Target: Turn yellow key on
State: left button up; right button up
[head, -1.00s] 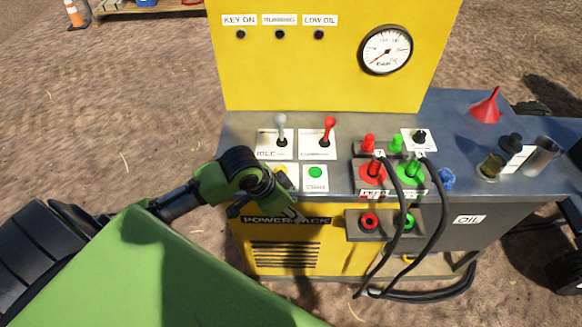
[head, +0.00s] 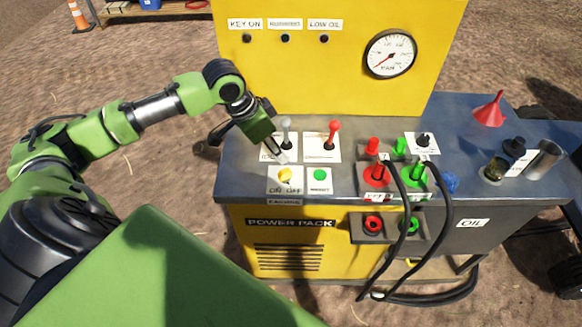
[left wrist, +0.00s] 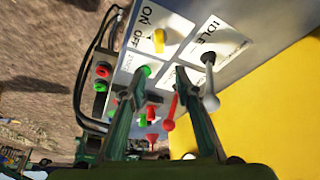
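The yellow key (head: 285,175) sits on a white ON/OFF plate (head: 272,188) at the front left of the power pack's grey top. My left gripper (head: 281,156) is just behind and above the key, pointing down, beside the grey lever. In the left wrist view the key (left wrist: 159,40) shows just beyond the fingertips, roughly between them. The fingers of my left gripper (left wrist: 163,74) are spread apart with nothing between them, and the key looks untouched. My right gripper is not in view.
The grey lever (head: 286,130) and the red lever (head: 333,132) stand behind the key. A green button (head: 320,175) is just right of it. Red and green hose couplings with black hoses (head: 402,215) are further right. The yellow panel (head: 340,85) rises behind.

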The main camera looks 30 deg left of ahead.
aim_at(290, 168)
pick_arm(q)
jog(key=p+x, duration=0.1)
jog(key=x, duration=1)
grip_shut()
